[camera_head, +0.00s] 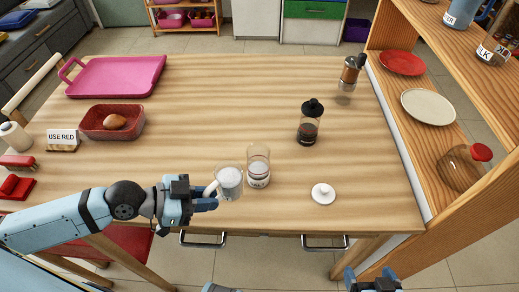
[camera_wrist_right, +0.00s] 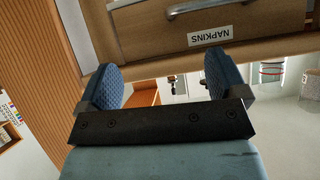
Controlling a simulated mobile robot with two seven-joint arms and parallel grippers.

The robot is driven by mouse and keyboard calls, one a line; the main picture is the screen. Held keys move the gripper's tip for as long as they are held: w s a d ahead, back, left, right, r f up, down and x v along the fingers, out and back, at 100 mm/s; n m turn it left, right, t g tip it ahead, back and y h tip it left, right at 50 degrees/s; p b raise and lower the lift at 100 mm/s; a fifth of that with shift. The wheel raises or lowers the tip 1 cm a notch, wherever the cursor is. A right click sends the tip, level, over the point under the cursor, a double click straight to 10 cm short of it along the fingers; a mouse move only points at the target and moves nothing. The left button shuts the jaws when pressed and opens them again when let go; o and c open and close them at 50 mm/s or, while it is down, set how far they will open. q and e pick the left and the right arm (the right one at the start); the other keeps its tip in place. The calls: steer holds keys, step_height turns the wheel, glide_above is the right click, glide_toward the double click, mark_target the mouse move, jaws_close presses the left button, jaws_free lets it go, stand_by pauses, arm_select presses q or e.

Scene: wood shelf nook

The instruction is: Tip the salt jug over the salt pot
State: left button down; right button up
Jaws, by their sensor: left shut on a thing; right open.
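The salt jug (camera_head: 230,182) is a clear cup with white contents and a white handle. My left gripper (camera_head: 210,196) is shut on it, at its handle side, near the table's front edge. The jug looks nearly upright or slightly tilted, close beside the salt pot. The salt pot (camera_head: 259,167) is a clear glass jar with a dark-lettered label, open at the top, standing on the table. A white round lid with a knob (camera_head: 323,194) lies to its right. My right gripper (camera_head: 374,280) is open and empty below the table front; its spread fingers show in the right wrist view (camera_wrist_right: 163,85).
A black-lidded press (camera_head: 309,124) and a grinder (camera_head: 350,74) stand further back. A pink tray (camera_head: 115,75), a red dish with a brown item (camera_head: 99,133) and a "USE RED" sign (camera_head: 62,140) are left. A wooden shelf (camera_head: 432,170) bounds the right. The table's middle is clear.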

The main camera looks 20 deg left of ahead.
mark_target(211, 186)
arm_select(q)
steer(key=shift+w+r+p, duration=0.2)
steer(key=shift+r+p, duration=0.35)
steer(key=shift+p, duration=0.25)
steer(key=r+p, duration=0.1)
steer(key=p, duration=0.1)
steer(key=w+r+g+y+p, duration=0.1)
steer(key=p, duration=0.2)
steer(key=shift+w+d+n, duration=0.1)
steer(key=shift+d+n, duration=0.25)
steer(key=shift+n, duration=0.05)
steer(key=w+d+r+n+g+y+p, duration=0.1)
steer(key=w+r+g+y+p, duration=0.1)
steer(key=r+p, duration=0.4)
steer(key=w+g+p, duration=0.1)
steer(key=p, duration=0.2)
steer(key=shift+d+g, duration=0.2)
steer(key=shift+g, duration=0.1)
arm_select(e)
step_height(211, 186, up, 10)
steer(key=s+d, duration=0.1)
steer(key=shift+r, duration=0.2)
arm_select(q)
steer(key=shift+w+d+r+p, duration=0.1)
steer(key=shift+w+r+p, duration=0.25)
steer(key=shift+p, duration=0.15)
arm_select(e)
steer(key=shift+d+r, duration=0.1)
steer(key=shift+r, duration=0.35)
